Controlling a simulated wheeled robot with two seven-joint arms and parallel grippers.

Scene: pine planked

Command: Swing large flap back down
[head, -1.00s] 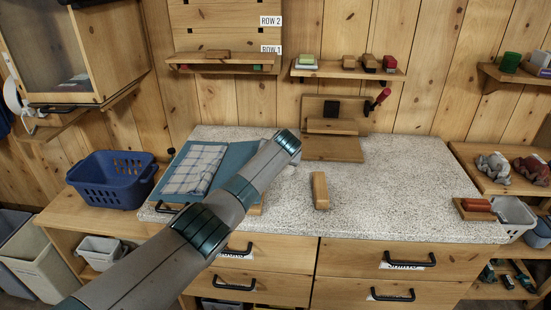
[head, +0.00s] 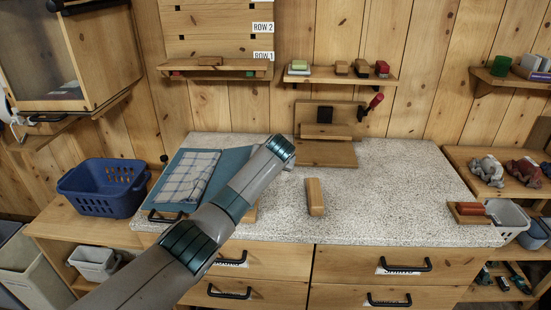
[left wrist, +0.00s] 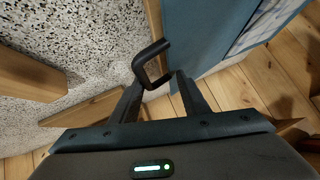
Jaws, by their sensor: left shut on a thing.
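A blue-teal folding board (head: 233,160) lies at the left of the speckled worktop. A checked grey-white cloth (head: 188,177) lies flat on its left part. One black handle (head: 164,216) shows at the board's front left edge. My left arm crosses the board's right part and hides my left gripper in the head view. In the left wrist view my left gripper (left wrist: 157,80) is shut on a black handle (left wrist: 147,58) beside a wooden edge. The blue panel (left wrist: 196,35) and some cloth show to its right. How far any flap is raised I cannot tell. My right gripper is not in view.
A wooden block (head: 315,197) lies on the speckled worktop (head: 390,190), right of my arm. A wooden stand (head: 326,151) with a red-handled tool is behind it. A blue basket (head: 103,188) stands left. The worktop's right half is mostly clear.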

